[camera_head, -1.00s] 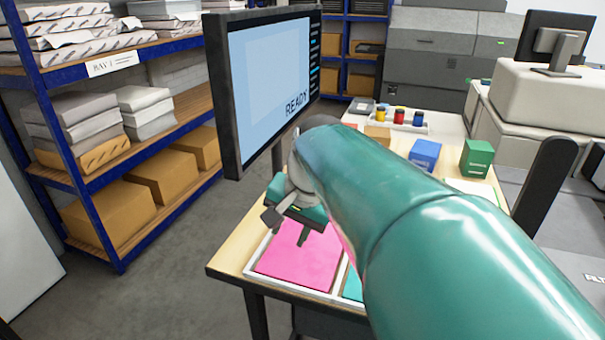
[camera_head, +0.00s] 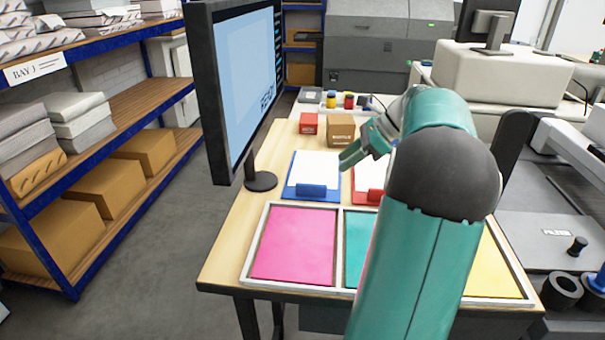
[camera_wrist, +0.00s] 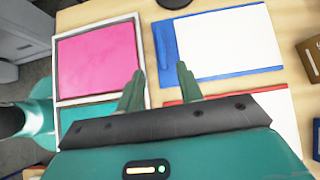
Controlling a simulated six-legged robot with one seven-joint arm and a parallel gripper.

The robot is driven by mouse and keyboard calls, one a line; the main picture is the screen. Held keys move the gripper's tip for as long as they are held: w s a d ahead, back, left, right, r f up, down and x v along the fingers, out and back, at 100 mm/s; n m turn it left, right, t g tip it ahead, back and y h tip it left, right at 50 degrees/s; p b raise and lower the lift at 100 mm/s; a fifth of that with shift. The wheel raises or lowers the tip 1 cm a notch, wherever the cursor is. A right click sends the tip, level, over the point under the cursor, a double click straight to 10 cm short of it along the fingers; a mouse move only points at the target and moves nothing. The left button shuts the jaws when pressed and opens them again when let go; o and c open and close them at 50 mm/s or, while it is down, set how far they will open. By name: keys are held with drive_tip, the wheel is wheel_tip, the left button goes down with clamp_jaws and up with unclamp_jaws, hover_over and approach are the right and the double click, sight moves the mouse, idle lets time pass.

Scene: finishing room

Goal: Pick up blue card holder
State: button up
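The blue card holder is not clearly visible now. In the head view my arm covers the table right of the brown box (camera_head: 341,131). A thin blue sliver (camera_wrist: 317,136) at the right edge of the wrist view, below the brown box there, may be it, but I cannot tell. My gripper (camera_head: 362,150) is above the table near the clipboards. In the wrist view my gripper (camera_wrist: 160,85) has its two fingers apart with nothing between them, above the gap between the pink tray compartment and the blue clipboard.
A red box (camera_head: 308,124) stands beside the brown one. A blue clipboard (camera_head: 311,191) and a red clipboard (camera_head: 367,196) lie behind the sorting tray (camera_head: 296,287) with coloured sheets. A monitor (camera_head: 213,100) stands at the table's left. Shelves (camera_head: 125,92) line the left.

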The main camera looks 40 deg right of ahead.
sight(313, 185)
drive_tip(key=x, duration=0.5)
drive_tip(key=d+x, duration=0.1)
drive_tip(key=x, duration=0.2)
drive_tip(key=shift+f, duration=0.3)
drive_tip(key=x, duration=0.5)
drive_tip(key=shift+w+a+r, duration=0.1)
drive_tip(key=shift+a+r, duration=0.05)
drive_tip(key=shift+a, duration=0.3)
clamp_jaws()
